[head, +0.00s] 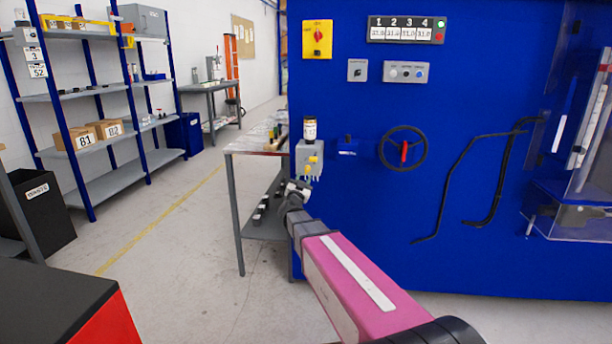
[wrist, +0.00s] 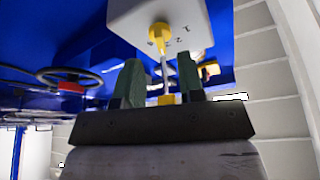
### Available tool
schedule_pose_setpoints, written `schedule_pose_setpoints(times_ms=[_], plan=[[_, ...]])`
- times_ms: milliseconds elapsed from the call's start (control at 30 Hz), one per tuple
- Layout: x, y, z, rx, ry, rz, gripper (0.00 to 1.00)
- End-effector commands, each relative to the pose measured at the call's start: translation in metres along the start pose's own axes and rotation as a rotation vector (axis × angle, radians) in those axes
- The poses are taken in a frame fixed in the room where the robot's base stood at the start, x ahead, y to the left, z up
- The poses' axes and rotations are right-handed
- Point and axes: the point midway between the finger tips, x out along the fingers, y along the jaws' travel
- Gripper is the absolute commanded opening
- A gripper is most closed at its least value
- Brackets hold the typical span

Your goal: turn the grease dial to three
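The grease unit is a pale grey box (head: 308,157) with a dark-capped jar (head: 310,129) on top, fixed on the blue machine's left edge. Its yellow dial (head: 314,160) is on the box face. In the wrist view the box (wrist: 185,22) is at the top, with the yellow dial (wrist: 159,37) and small printed digits beside it. I cannot tell the dial's setting. My gripper (wrist: 160,62) is open, its two green fingers apart and pointing at the box, just short of the dial. In the head view my gripper (head: 297,187) is just below the box.
A black handwheel (head: 403,149) with a red grip is right of the box on the blue machine (head: 350,230). A grey bench (head: 238,151) with small items stands behind the box. Shelving (head: 100,90) lines the left. The floor between is clear.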

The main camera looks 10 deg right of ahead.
Motion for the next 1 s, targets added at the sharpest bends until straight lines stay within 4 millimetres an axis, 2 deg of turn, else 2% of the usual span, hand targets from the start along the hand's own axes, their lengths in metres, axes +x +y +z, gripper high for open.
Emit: schedule_pose_setpoints(times_ms=[33,100,333,500,833,1000], plan=[[-0.015,0.0,-0.002,-0.001,-0.003,-0.003,0.36],[-0.028,0.0,-0.002,-0.001,-0.004,-0.004,0.36],[-0.058,-0.002,-0.001,-0.002,-0.004,-0.007,0.36],[-0.065,-0.002,-0.001,-0.002,-0.003,-0.006,0.36],[-0.066,-0.003,-0.001,-0.002,-0.009,-0.011,0.36],[-0.07,-0.004,0.008,-0.011,-0.089,-0.071,0.36]])
